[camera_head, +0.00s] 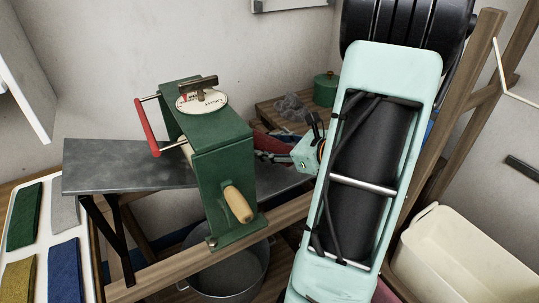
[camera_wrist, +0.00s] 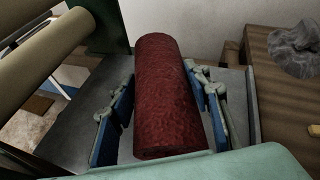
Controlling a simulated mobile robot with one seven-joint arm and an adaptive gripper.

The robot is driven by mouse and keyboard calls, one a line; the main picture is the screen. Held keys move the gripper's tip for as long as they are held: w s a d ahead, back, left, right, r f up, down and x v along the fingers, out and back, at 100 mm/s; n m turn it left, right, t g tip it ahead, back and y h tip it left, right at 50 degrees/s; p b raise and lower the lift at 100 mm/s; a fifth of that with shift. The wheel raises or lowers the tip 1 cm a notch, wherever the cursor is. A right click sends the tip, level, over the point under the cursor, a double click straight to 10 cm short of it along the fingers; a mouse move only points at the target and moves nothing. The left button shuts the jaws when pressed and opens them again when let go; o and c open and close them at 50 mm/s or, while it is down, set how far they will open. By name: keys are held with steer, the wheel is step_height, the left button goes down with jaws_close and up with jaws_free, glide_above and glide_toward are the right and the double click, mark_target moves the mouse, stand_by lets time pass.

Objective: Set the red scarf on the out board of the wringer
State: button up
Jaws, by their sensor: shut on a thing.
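The red scarf (camera_wrist: 170,100) is a dark red roll held lengthwise between the blue finger pads of my gripper (camera_wrist: 160,98) in the wrist view. The pads press on its two sides. The green wringer (camera_head: 222,150) stands in the middle of the head view, with a grey board on each side. My gripper is at its right side, over the right board (camera_head: 284,194), partly hidden by my arm. In the wrist view the grey board (camera_wrist: 70,128) lies below the scarf. I cannot tell whether the scarf touches it. The pale rollers (camera_wrist: 50,48) are at upper left.
The left board (camera_head: 125,165) reaches out from the wringer. A wooden crank handle (camera_head: 238,204) and a red handle (camera_head: 146,128) stick out. A metal tub (camera_head: 230,275) is below. A cream basin (camera_head: 455,265) stands at right. A grey cloth (camera_head: 291,107) and green pot (camera_head: 326,90) stand behind.

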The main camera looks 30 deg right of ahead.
steer(key=shift+f, duration=1.15)
steer(key=shift+f+b, duration=0.25)
steer(key=shift+b, duration=0.15)
steer(key=o, duration=1.4)
steer(key=shift+r, duration=0.1)
steer(key=shift+c, duration=0.2)
steer(key=shift+r, duration=0.15)
steer(key=shift+s+d+r+p, duration=0.15)
steer(key=shift+s+p, duration=0.1)
steer(key=shift+p, duration=0.1)
steer(key=p+v, duration=0.1)
steer(key=v, duration=1)
steer(key=shift+s+r, duration=0.1)
steer(key=shift+s, duration=0.05)
